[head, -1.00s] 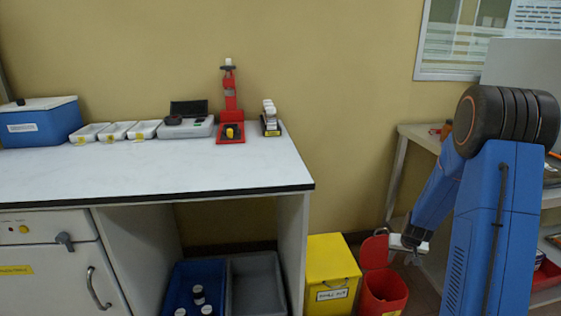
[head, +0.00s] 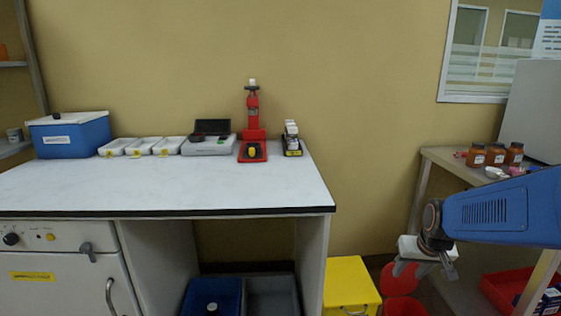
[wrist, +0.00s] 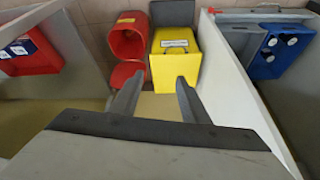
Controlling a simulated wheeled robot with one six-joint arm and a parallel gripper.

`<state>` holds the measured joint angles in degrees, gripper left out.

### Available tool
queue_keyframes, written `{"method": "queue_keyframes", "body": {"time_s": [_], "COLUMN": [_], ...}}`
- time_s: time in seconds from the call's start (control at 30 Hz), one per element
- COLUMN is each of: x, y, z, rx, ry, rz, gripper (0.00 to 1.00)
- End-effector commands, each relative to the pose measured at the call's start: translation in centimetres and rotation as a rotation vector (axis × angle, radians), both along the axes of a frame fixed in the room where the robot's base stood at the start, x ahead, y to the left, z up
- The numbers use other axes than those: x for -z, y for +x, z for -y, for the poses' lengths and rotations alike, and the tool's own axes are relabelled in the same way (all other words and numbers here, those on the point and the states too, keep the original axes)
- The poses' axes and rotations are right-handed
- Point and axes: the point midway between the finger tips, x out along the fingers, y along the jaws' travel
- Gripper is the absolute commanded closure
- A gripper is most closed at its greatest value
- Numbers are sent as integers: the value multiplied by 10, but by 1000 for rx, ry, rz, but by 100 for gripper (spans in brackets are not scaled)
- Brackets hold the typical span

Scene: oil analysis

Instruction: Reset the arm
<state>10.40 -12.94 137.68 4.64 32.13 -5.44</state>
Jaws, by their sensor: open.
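My gripper (head: 446,268) is at the lower right in the head view, at the end of my blue arm. It hangs in the air in front of the shelf unit, near the red bin (head: 404,305). In the wrist view its two dark fingers (wrist: 156,98) are apart with nothing between them. The yellow bin (wrist: 174,62) lies beyond the fingertips, with the red bin (wrist: 128,42) beside it.
A white-topped bench (head: 160,189) at the left carries a blue cooler box (head: 70,136), white trays (head: 142,147) and a red device (head: 253,120). Crates (head: 212,296) sit under it. Amber jars (head: 495,155) stand on the right-hand shelf unit (head: 440,157).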

Motion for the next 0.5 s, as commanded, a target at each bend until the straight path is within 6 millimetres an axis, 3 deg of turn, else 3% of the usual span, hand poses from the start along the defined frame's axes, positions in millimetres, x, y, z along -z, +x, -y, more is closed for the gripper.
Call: {"method": "queue_keyframes", "body": {"time_s": [0.2, 0.5], "x": [-31, -57], "y": [-53, -129], "z": [-27, -54], "rx": [-45, -96], "ry": [-7, -17], "rz": [7, 9], "gripper": [59, 59]}}
